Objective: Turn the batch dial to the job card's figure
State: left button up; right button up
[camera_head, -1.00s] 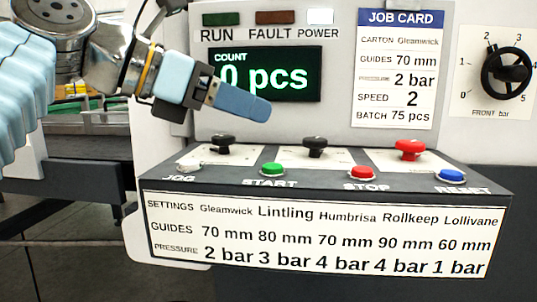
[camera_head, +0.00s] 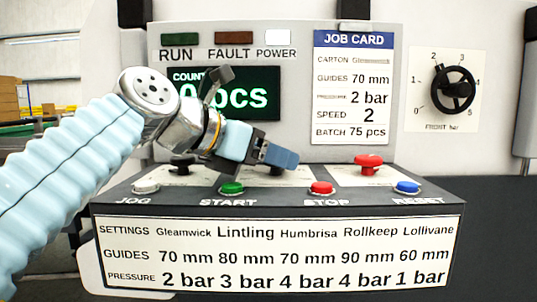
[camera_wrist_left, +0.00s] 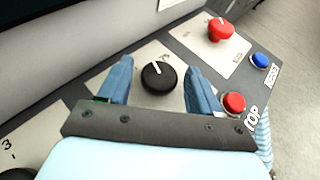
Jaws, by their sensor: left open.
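The job card (camera_head: 353,88) on the panel reads BATCH 75 pcs. A black dial (camera_wrist_left: 158,76) with a white pointer line sits on a pale plate on the console. In the head view the middle dial (camera_head: 278,171) is mostly hidden by my left gripper (camera_head: 284,158). In the left wrist view my left gripper (camera_wrist_left: 158,68) is open, with one blue finger on each side of this dial and gaps between. Another black dial (camera_head: 182,162) is to the left. My right gripper is not in view.
The count display (camera_head: 262,95) is partly covered by my left arm. A red knob (camera_head: 368,161) stands right of the middle dial. Along the front edge are the green START (camera_head: 232,188), red STOP (camera_head: 321,188) and blue RESET (camera_head: 407,187) buttons. A black handwheel (camera_head: 453,89) is at right.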

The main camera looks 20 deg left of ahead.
pick_arm(q)
jog(key=c, duration=0.9)
jog(key=shift+r+m+g+h+p, duration=0.25)
jog(key=shift+m+g+h+p, duration=0.2)
jog(key=shift+p, duration=0.35)
jog(key=shift+c, duration=0.2)
jog(key=m+g+h+p, duration=0.1)
jog(key=p, duration=0.1)
jog(key=m+g+h+p, duration=0.1)
jog(key=m, duration=0.1)
jog(key=m+g+h+p, duration=0.1)
jog(key=p, duration=0.1)
jog(key=shift+w+a+r+g+p, duration=0.1)
jog(key=shift+w+a+g+p, duration=0.05)
jog(key=shift+w+g+p, duration=0.15)
jog(key=shift+w+a+f+m+g+h+p, duration=0.15)
jog(key=shift+m+g+h+p, duration=0.2)
jog(key=shift+m+g+p, duration=0.3)
jog(key=shift+s+d+f+m+g+h+p, duration=0.1)
jog(key=shift+m+g+h+p, duration=0.25)
jog(key=shift+m+g, duration=0.35)
jog(key=o, duration=0.9)
jog(key=shift+o, duration=0.2)
jog(key=shift+a, duration=0.15)
